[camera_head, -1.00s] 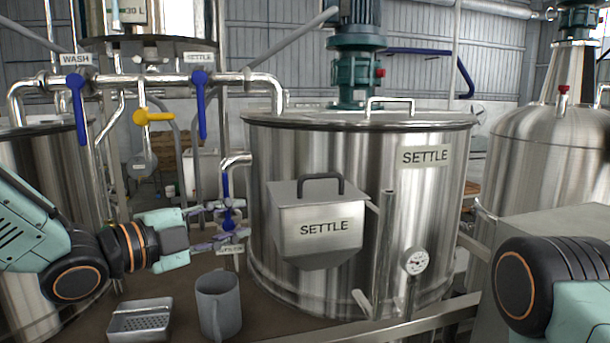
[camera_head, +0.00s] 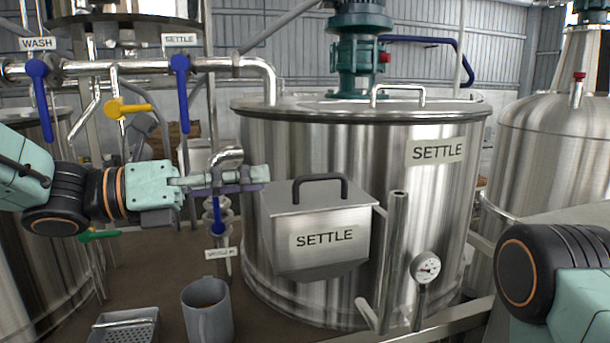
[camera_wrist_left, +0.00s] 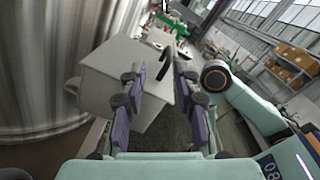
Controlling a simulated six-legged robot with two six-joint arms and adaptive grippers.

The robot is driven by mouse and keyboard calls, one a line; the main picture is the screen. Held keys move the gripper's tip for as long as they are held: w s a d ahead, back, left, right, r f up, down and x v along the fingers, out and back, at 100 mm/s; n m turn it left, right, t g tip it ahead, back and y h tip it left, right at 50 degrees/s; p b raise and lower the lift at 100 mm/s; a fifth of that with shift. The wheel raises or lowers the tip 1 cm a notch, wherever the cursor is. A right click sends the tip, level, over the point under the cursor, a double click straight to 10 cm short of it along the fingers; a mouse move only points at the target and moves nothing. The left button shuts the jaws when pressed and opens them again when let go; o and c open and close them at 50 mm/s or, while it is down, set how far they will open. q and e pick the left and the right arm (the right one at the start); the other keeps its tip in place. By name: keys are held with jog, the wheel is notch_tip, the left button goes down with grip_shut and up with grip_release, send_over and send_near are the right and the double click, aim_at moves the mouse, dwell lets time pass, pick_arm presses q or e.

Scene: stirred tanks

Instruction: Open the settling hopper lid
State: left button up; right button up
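The settling hopper (camera_head: 318,236) is a grey metal box labelled SETTLE on the front of the large steel tank. Its lid (camera_head: 316,196) is down, with a dark arched handle (camera_head: 321,180) on top. My left gripper (camera_head: 264,180) is open and empty, pointing right, just left of the handle at about its height. In the left wrist view the hopper (camera_wrist_left: 108,76) shows beyond the two spread fingers (camera_wrist_left: 158,100). The dark handle (camera_wrist_left: 165,62) appears ahead between the fingers, apart from them. My right gripper is out of view; only part of that arm shows at the right.
A SETTLE-labelled steel tank (camera_head: 410,220) stands behind the hopper. A slanted pipe (camera_head: 396,240) and a gauge (camera_head: 427,268) are right of it. Blue-handled valves (camera_head: 180,90) and pipework are at the left. A grey mug (camera_head: 207,312) and a perforated tray (camera_head: 125,328) stand below.

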aim_at(303, 179)
pick_arm(q)
jog(key=d+m, duration=0.1)
jog(key=d, duration=0.1)
jog(key=w+d+m+p, duration=0.1)
jog(key=d+m, duration=0.1)
jog(key=d+m+g+p, duration=0.1)
jog(key=d, duration=0.1)
jog(key=shift+w+d+f+h, duration=0.1)
jog(key=shift+w+f+h, duration=0.1)
jog(key=shift+h, duration=0.1)
jog(key=shift+d, duration=0.35)
jog(key=shift+s+d+r, duration=0.3)
jog(key=shift+s+d, duration=0.1)
jog(key=shift+w+a+f, duration=0.1)
jog(key=shift+w+f, duration=0.1)
jog(key=shift+w, duration=0.25)
jog(key=shift+c, duration=0.3)
jog(key=shift+w, duration=0.15)
jog(key=shift+c, duration=0.7)
jog(key=shift+s+r, duration=0.1)
jog(key=shift+s, duration=0.25)
jog(key=c, duration=0.5)
jog(key=shift+w, duration=0.1)
grip_shut()
